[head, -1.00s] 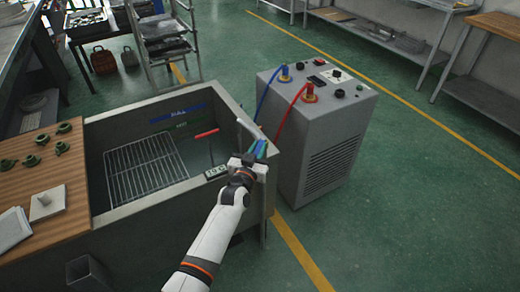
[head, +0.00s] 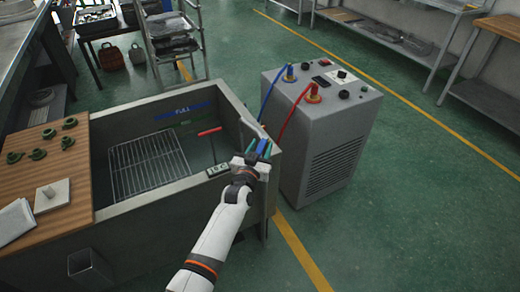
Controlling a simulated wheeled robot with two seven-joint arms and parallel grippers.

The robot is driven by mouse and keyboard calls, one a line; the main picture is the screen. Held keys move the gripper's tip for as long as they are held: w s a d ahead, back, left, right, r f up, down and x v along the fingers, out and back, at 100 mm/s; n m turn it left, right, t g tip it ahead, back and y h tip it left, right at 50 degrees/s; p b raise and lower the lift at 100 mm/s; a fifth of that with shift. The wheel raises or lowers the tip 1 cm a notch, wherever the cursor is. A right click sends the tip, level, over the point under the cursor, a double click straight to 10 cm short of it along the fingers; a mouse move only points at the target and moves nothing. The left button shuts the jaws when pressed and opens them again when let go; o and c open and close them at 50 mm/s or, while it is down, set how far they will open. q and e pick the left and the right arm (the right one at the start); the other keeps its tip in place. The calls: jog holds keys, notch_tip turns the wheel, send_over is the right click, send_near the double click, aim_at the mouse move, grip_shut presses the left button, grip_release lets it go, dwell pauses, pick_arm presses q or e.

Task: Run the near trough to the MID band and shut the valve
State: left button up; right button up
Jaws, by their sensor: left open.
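The near trough (head: 140,210) is a grey metal tank at left centre, with a wire rack (head: 150,165) inside. A blue band marked FULL (head: 182,113) is on its far inner wall, with a small green mark (head: 185,124) below it. I cannot make out the water level. A red handle (head: 209,132) on a thin rod stands inside the trough. A small display (head: 217,170) sits near the right end. My left gripper (head: 257,150) is open at the trough's right corner, beside the hose ends; its fingers partly hide the fittings there. No valve is clearly distinguishable. My right gripper is out of view.
A grey chiller unit (head: 322,150) stands right of the trough, with a blue hose (head: 272,88) and a red hose (head: 292,108) running to the trough's corner. A wooden board (head: 45,180) with green pieces lies at left. Green floor is clear at right.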

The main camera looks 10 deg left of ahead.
pick_arm(q)
jog(key=shift+s+a, duration=0.15)
jog(key=shift+s, duration=0.4)
jog(key=s+a, duration=0.1)
jog(key=s, duration=1)
jog(key=shift+a, duration=0.3)
jog(key=shift+w, duration=0.1)
